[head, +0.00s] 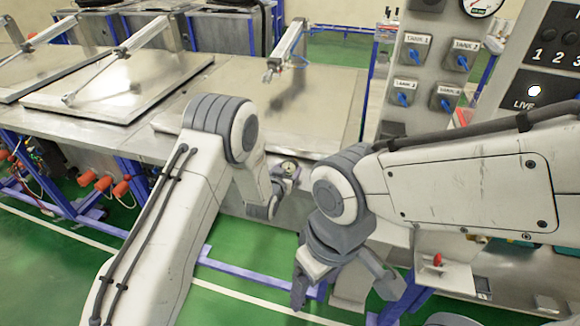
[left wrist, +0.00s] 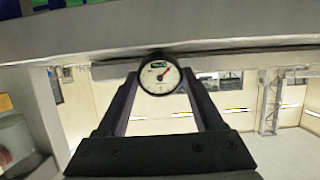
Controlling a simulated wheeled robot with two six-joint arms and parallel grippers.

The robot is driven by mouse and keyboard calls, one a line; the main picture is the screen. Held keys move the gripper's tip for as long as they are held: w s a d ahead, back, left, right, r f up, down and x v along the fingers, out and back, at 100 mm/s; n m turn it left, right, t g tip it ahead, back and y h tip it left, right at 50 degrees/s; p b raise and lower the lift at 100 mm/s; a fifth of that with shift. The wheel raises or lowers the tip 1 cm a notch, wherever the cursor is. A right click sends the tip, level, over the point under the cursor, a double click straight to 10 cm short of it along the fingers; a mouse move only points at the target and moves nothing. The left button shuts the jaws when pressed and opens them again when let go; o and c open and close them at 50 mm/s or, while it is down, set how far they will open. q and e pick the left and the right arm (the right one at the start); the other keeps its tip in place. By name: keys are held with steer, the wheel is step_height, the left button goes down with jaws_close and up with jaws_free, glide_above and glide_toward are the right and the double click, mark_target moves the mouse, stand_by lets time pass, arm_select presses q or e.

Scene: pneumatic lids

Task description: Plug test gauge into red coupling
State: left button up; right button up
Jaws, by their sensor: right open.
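The test gauge (left wrist: 159,75) has a round white dial with a red needle and a dark rim. It sits between the two fingertips of my left gripper (left wrist: 159,82), which is shut on it. In the head view, the gauge (head: 289,168) shows small at the front edge of the bench, and my left gripper (head: 283,178) is partly hidden by its own wrist. A small red fitting (head: 437,259), possibly the red coupling, is on the pale unit at the lower right, apart from the gauge. My right gripper (head: 345,284) is open and empty, pointing down left of that fitting.
A metal bench (head: 320,110) with flat lids and pneumatic cylinders (head: 288,45) runs across the back. A panel with blue tank valves (head: 462,62) and a control box (head: 540,60) stand at the right. Orange fittings (head: 87,178) line the lower left. Green floor is open in front.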

arm_select(q)
steer(key=c, duration=0.5)
steer(key=shift+r+p, duration=1.5)
steer(key=shift+r, duration=1.5)
